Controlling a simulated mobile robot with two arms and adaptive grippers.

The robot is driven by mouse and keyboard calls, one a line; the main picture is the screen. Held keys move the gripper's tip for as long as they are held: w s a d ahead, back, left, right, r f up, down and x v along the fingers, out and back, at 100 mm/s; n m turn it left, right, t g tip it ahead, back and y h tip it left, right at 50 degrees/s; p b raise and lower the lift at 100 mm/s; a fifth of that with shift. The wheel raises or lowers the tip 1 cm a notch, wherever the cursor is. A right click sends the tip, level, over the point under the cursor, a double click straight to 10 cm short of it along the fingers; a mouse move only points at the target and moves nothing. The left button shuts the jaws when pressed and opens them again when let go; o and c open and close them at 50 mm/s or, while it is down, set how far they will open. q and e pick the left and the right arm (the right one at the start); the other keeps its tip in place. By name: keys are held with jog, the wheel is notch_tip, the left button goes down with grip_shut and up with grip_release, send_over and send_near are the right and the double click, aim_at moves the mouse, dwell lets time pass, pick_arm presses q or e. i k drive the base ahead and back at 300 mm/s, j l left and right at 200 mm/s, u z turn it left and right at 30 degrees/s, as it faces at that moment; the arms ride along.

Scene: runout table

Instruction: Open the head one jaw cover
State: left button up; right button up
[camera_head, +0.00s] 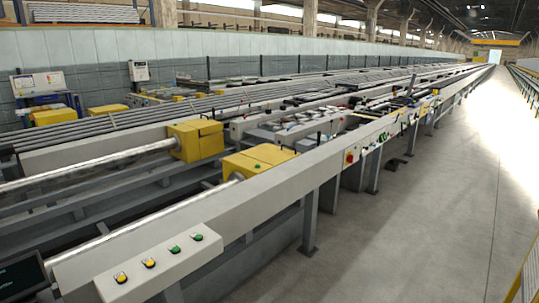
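Two yellow box-shaped covers stand on the runout table. The farther one (197,140) sits at the end of a long silver rod. The nearer one (256,163) sits behind the long grey front beam, also at a rod's end, with a small dark handle on top. Both look closed. I cannot tell which of them is the head one jaw cover. Neither of my grippers is in view.
The long grey beam (320,160) runs from lower left to far right, with a red button (350,157) on its front face. Grey legs stand below it. The concrete floor (420,220) at right is clear. A yellow frame (526,280) shows at the lower right edge.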

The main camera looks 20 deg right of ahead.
aim_at(271, 154)
jog(key=i+l+u, duration=0.1)
jog(key=i+l, duration=0.6)
